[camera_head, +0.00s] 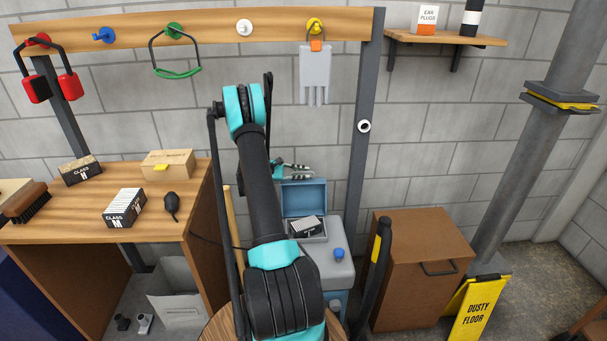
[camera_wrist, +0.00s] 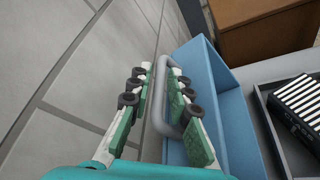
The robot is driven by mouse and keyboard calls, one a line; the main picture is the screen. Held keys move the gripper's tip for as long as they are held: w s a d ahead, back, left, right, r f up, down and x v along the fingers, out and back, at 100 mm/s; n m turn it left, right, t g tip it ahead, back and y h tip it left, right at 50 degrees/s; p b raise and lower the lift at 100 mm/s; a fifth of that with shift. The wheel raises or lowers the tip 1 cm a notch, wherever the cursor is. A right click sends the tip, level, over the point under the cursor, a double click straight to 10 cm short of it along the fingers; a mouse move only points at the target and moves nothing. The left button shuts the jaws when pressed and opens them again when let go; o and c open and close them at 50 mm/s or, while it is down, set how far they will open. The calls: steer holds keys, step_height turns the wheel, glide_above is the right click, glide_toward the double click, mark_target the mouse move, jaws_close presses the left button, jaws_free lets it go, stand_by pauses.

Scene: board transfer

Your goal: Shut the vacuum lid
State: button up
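The vacuum (camera_head: 335,262) is a grey unit on the floor beside the bench. Its blue lid (camera_head: 304,198) stands up, open, at the back. The lid also shows in the wrist view (camera_wrist: 215,105), with a grey U-shaped handle (camera_wrist: 160,100) on its outer face. My gripper (camera_head: 306,171) is behind the lid's top edge. In the wrist view my gripper (camera_wrist: 160,72) has its green-padded fingers apart, one on each side of the handle's bar. A gap shows between the fingers; whether either touches the bar is unclear.
A black-and-white filter (camera_head: 307,227) lies in the open compartment; it also shows in the wrist view (camera_wrist: 300,105). A blue knob (camera_head: 339,254) sits on the vacuum's top. A brown cabinet (camera_head: 415,275) stands right, the bench (camera_head: 190,225) left, and a block wall (camera_head: 420,130) close behind.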

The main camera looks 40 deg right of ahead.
steer(key=shift+s+d, duration=0.1)
steer(key=shift+d, duration=0.15)
jaws_close()
stand_by(0.3)
